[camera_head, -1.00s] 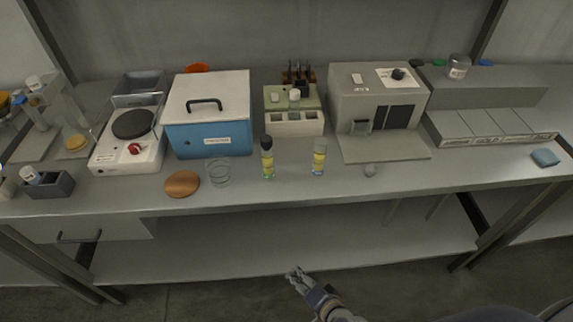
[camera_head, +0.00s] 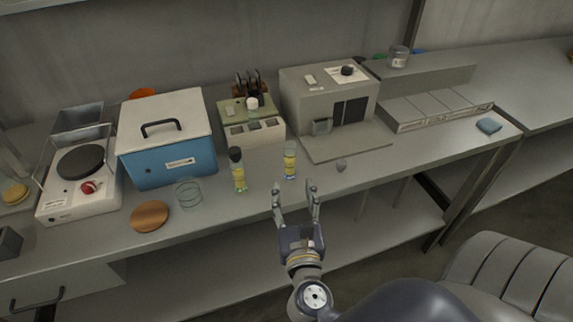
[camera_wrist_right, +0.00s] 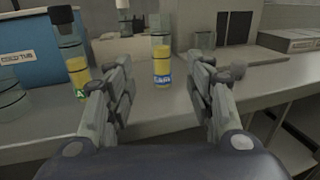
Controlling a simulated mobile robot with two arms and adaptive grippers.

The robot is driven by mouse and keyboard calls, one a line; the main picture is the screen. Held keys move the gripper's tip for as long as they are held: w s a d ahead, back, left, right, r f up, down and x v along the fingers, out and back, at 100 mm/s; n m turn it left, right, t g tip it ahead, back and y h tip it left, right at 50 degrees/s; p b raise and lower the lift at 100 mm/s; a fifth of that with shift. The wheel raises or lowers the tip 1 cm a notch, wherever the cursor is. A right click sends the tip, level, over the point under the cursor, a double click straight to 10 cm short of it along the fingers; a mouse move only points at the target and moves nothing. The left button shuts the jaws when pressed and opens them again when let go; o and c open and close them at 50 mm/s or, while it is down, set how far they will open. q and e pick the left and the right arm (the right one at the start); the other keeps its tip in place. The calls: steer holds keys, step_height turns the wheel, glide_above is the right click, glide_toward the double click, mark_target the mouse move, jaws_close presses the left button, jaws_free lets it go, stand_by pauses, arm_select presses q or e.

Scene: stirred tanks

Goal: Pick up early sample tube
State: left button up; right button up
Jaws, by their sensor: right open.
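A tube with yellow contents and a blue band at its base (camera_head: 290,160) stands upright near the bench's front edge. In the right wrist view (camera_wrist_right: 162,66) it is between my finger lines, its blue label only partly readable. A second yellow tube, with a black cap (camera_head: 238,172), stands to its left; in the wrist view (camera_wrist_right: 77,68) it has a green mark at its base. My right gripper (camera_head: 295,189) is open and empty, in front of the blue-banded tube and apart from it. In the wrist view its fingers (camera_wrist_right: 161,72) are spread. My left gripper is out of view.
A glass dish (camera_head: 189,193) and a brown disc (camera_head: 150,216) lie left of the tubes. A small grey knob-like object (camera_head: 341,165) is right of them. Behind stand a blue box (camera_head: 168,157), a sample rack (camera_head: 256,135) and a grey instrument (camera_head: 330,92).

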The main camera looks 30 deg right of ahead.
mark_target(290, 167)
steer(key=p+x, duration=0.1)
steer(key=x, duration=0.3)
steer(key=shift+w+d+p, duration=0.15)
steer(key=shift+w+p, duration=0.1)
steer(key=shift+p, duration=0.05)
steer(key=p+x, duration=0.1)
steer(key=x, duration=0.4)
steer(key=shift+w+d+f+p, duration=0.15)
steer(key=shift+w+p, duration=0.05)
steer(key=shift+p, duration=0.15)
steer(key=shift+w+d+f, duration=0.1)
steer(key=shift+w+d, duration=0.1)
steer(key=shift+w, duration=0.2)
steer(key=shift+s, duration=0.1)
jaws_close()
